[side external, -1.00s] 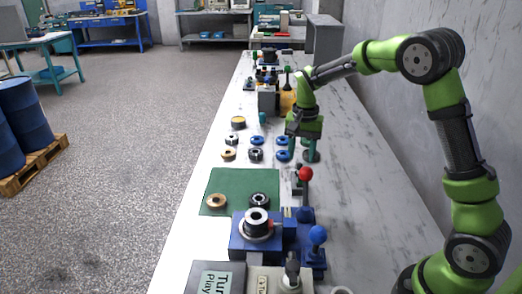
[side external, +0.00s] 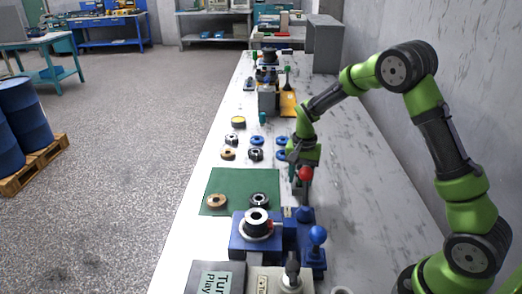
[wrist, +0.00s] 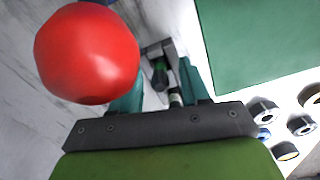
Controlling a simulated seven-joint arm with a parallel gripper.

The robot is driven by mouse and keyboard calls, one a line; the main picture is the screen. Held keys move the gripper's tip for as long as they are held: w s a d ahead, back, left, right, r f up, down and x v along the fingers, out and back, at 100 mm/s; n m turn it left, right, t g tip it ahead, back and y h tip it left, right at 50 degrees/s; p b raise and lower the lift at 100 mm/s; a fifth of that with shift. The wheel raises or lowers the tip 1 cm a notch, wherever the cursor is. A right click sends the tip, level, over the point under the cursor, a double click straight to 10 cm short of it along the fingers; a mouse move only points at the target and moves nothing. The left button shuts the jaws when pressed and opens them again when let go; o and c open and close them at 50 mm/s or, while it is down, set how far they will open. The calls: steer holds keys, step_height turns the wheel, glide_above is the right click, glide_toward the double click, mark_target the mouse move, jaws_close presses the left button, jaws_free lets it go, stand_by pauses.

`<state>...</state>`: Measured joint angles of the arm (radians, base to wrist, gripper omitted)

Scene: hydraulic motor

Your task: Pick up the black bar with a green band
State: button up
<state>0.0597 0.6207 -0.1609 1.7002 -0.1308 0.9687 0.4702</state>
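My gripper (side external: 300,170) is over the white bench, close behind the red ball knob (side external: 306,174) in the side view. In the wrist view its two teal fingers (wrist: 160,85) stand apart with a gap between them. A small dark bar with a green band (wrist: 160,74) shows in that gap, beside a grey metal block (wrist: 151,50). I see no contact between fingers and bar. The red ball (wrist: 87,53) hides part of the left finger in the wrist view. In the side view the bar is hidden or too small to make out.
A green mat (side external: 232,181) with two rings lies to the left. A blue fixture (side external: 257,239) with a blue ball lever (side external: 317,235) stands nearer the camera. Several rings lie beyond the mat. The bench's right side is clear.

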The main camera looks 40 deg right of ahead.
jaws_close()
step_height(320, 180, up, 10)
steer(key=shift+r, duration=0.1)
stand_by(0.5)
steer(key=shift+r, duration=1.6)
